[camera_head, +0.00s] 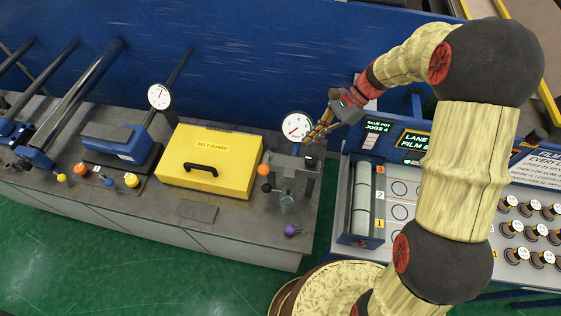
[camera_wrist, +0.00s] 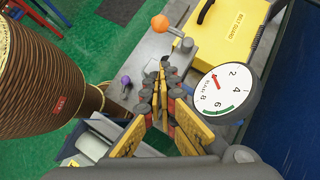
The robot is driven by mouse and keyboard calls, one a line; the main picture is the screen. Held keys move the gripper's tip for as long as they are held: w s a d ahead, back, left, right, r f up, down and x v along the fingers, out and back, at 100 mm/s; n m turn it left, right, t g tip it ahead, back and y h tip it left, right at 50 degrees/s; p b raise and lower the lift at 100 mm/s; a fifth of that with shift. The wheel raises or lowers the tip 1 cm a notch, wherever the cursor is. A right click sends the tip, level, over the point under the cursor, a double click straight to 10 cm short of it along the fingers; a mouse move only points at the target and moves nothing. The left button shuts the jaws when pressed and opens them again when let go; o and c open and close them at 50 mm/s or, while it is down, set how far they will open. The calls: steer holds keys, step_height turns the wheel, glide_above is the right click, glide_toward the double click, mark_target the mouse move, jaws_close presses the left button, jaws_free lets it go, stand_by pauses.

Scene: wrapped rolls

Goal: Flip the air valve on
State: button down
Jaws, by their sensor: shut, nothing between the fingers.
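An orange ball (camera_head: 263,169) sits on a lever at the left of a grey fixture (camera_head: 290,180) on the bench; this may be the air valve, though no label is readable. The ball and its rod also show at the top of the wrist view (camera_wrist: 160,23). A round white gauge (camera_head: 297,127) marked in bar stands behind the fixture; in the wrist view (camera_wrist: 225,92) its red needle is off the green band. My gripper (camera_wrist: 162,70) is shut and empty, with its tips above the fixture, beside the gauge and apart from the orange ball. The fingers partly hide the fixture.
A yellow belt guard box (camera_head: 210,160) with a black handle lies to the left. A purple knob (camera_head: 291,230) is at the bench front. A panel with rollers (camera_head: 362,200) and several dials stands to the right. A blue wall (camera_head: 230,60) runs behind.

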steer(key=shift+s, duration=0.15)
steer(key=p+x, duration=0.1)
steer(key=x, duration=0.8)
steer(key=shift+a, duration=0.15)
steer(key=shift+s+a+f+p, duration=0.2)
steer(key=shift+s+a+p, duration=0.1)
steer(key=shift+a, duration=0.35)
steer(key=shift+s+a+f+p, duration=0.2)
steer(key=shift+s+a+p, duration=0.1)
steer(key=shift+a, duration=0.35)
steer(key=shift+s+a+f+p, duration=0.2)
steer(key=shift+s+a, duration=0.1)
steer(key=shift+a, duration=0.4)
